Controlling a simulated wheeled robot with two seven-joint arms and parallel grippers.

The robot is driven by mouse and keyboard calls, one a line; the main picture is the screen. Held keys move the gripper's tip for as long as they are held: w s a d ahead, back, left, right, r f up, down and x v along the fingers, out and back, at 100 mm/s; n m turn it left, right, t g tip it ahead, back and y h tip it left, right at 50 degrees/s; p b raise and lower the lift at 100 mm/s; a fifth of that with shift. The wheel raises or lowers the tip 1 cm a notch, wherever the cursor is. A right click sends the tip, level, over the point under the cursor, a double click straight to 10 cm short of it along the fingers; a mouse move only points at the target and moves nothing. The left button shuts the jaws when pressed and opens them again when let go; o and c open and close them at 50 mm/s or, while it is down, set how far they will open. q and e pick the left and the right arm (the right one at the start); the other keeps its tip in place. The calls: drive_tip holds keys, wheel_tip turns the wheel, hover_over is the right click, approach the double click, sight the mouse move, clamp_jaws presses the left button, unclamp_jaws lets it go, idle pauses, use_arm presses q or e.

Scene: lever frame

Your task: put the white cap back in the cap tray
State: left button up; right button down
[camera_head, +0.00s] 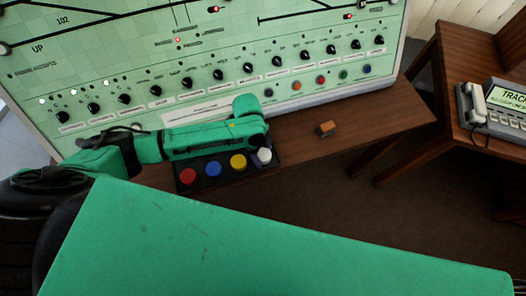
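The cap tray (222,180) is a dark tray on the wooden shelf below the panel. It carries a red cap (187,176), a blue cap (213,169) and a yellow cap (238,161) in a row. The white cap (265,155) shows at the tray's right end, just below the end of my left arm. My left gripper (261,147) points down at the white cap, mostly hidden under the green wrist. I cannot tell whether its fingers touch the cap or whether the cap is seated. My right gripper is not in view.
A green control panel (300,45) with rows of black knobs stands behind the shelf. A small orange-brown block (326,128) lies on the wooden shelf (385,120) right of the tray. A telephone (472,105) sits on a separate table at the right. The shelf between tray and block is clear.

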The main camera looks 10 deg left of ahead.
use_arm(q)
drive_tip(key=v, duration=1.2)
drive_tip(key=shift+b, duration=0.4)
drive_tip(key=shift+r, duration=0.15)
